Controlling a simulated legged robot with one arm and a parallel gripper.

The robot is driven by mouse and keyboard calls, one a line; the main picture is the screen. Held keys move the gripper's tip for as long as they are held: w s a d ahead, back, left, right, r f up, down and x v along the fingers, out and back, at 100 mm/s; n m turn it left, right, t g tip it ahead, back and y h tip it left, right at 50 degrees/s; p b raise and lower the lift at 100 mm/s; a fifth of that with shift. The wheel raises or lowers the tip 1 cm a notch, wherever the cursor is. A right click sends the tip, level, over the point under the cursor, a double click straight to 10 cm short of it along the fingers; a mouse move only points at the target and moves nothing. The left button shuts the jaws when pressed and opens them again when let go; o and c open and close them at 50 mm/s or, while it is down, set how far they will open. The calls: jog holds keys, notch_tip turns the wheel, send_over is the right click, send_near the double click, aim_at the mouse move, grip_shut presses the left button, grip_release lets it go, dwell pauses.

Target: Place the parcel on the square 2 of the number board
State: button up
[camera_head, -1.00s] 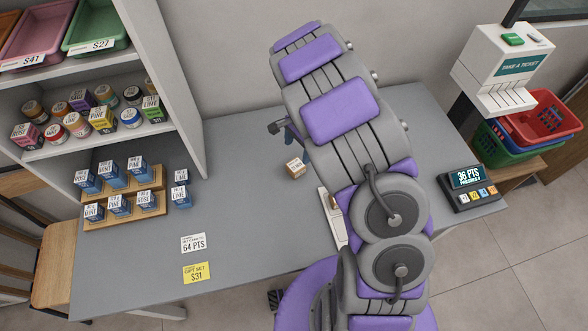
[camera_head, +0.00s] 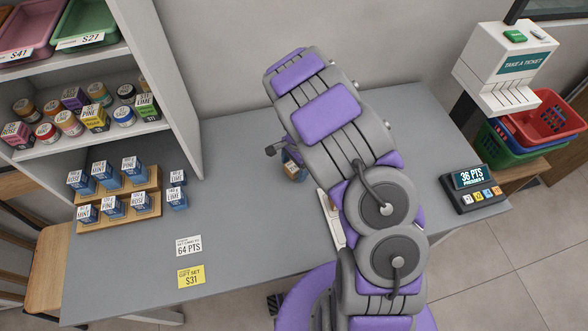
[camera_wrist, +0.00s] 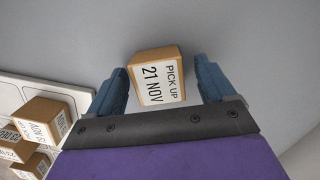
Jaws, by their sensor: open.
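The parcel (camera_wrist: 158,76) is a small brown box with a white label reading "PICK UP 21 NOV". It lies on the grey counter, and in the head view it shows (camera_head: 294,173) just beside my arm. My gripper (camera_wrist: 164,78) is open, with one blue finger on each side of the parcel and a gap left at the right finger. A pale board (camera_wrist: 70,94) with square cells, likely the number board, is at the left of the wrist view. In the head view my arm hides most of it (camera_head: 330,218). No square numbers are readable.
Several other brown boxes (camera_wrist: 39,118) stand on or by the board at lower left of the wrist view. A shelf (camera_head: 190,130) with jars and blue boxes (camera_head: 112,206) is at left. A points display (camera_head: 470,188) stands at right.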

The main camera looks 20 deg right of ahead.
jog(key=shift+c, duration=0.2)
jog(key=c, duration=1.1)
